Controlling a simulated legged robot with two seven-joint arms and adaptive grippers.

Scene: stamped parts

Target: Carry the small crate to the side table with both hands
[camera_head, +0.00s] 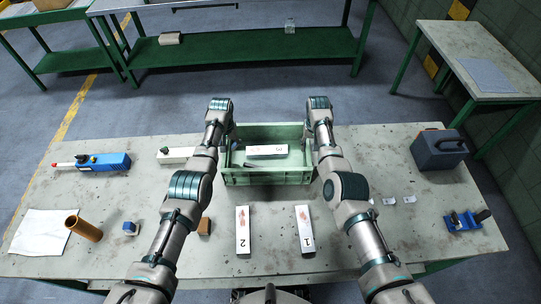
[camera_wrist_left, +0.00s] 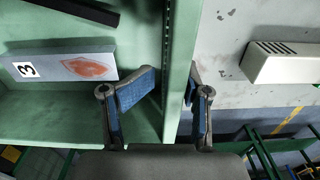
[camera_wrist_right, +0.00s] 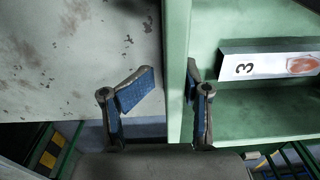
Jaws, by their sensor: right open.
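The small green crate (camera_head: 266,178) stands upright on the worktable; a white block marked 3 (camera_head: 268,150) and a dark thin bar lie in it. My left gripper (camera_wrist_left: 172,82) is open, its blue-padded fingers on either side of the crate's left wall (camera_wrist_left: 177,50). My right gripper (camera_wrist_right: 172,82) is open, its fingers likewise astride the right wall (camera_wrist_right: 177,45). Gaps show between the pads and the walls. In the head view my arms largely hide both grippers. The side table (camera_head: 455,42), grey-topped with green legs, stands at the upper right with a pale sheet on it.
The worktable (camera_head: 375,150) also holds blocks marked 2 (camera_head: 243,231) and 1 (camera_head: 305,229) before the crate, a dark box (camera_head: 438,149), a blue tool (camera_head: 100,163) and a brown tube (camera_head: 84,229). A green shelf bench (camera_head: 230,48) stands behind. Open floor separates the tables.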

